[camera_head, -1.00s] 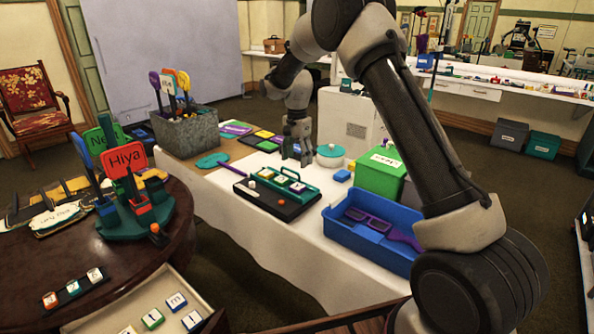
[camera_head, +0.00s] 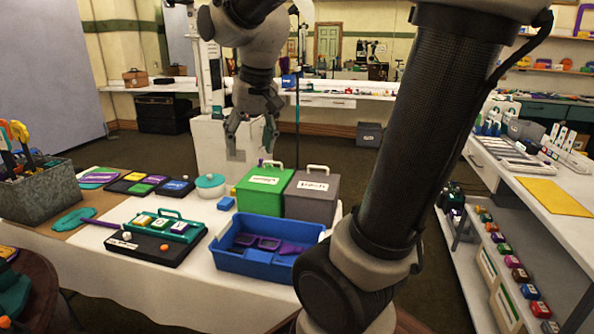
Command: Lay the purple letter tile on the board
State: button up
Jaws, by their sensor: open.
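My gripper (camera_head: 250,138) is open and empty, fingers pointing down, in the air behind the green and grey boxes. A black board (camera_head: 160,250) lies on the white-clothed table. A teal rack (camera_head: 178,216) with several small letter tiles (camera_head: 163,224) sits on it. Small white and orange pieces also lie on the black board. Behind it are dark panels (camera_head: 178,187) with purple, green and yellow squares. I cannot make out for certain which thing is the purple letter tile.
A blue bin (camera_head: 262,262) with purple items stands at the table's front right. Behind it are a green box (camera_head: 258,192) and a grey box (camera_head: 310,195). A stone-like planter (camera_head: 42,195) stands left. A side counter (camera_head: 520,175) with a yellow sheet (camera_head: 552,196) is right.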

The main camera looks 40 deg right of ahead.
jog(key=s+d+f+n+t, duration=0.1)
jog(key=s+d+f+n, duration=0.1)
jog(key=s, duration=1.1)
jog(key=shift+s+d+f+n, duration=0.15)
jog(key=shift+s+f+n, duration=0.25)
jog(key=shift+f+n, duration=0.2)
